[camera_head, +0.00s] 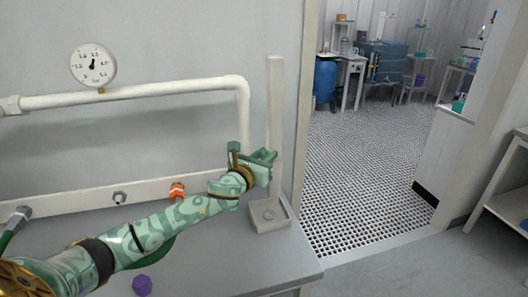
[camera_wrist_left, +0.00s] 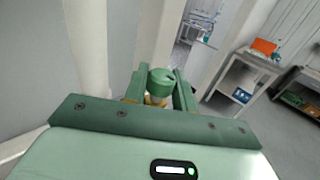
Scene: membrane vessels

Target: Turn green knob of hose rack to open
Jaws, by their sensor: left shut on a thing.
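The green knob (camera_wrist_left: 160,78) is a round green cap on a brass-coloured stem in the left wrist view. It sits between the two green fingers of my left gripper (camera_wrist_left: 160,88), which is shut on it. In the head view my left gripper (camera_head: 264,163) is at the right end of the hose rack, by the down-bend of the white pipe (camera_head: 160,93). The gripper hides most of the knob there, so its turn angle cannot be told. My right gripper is in neither view.
A pressure gauge (camera_head: 93,64) stands on the pipe. A white rail (camera_head: 75,197) carries grey fittings and an orange one (camera_head: 177,191). A pale upright post (camera_head: 276,120) stands close beside the gripper. A purple object (camera_head: 142,285) lies on the grey table (camera_head: 225,262). A doorway opens right.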

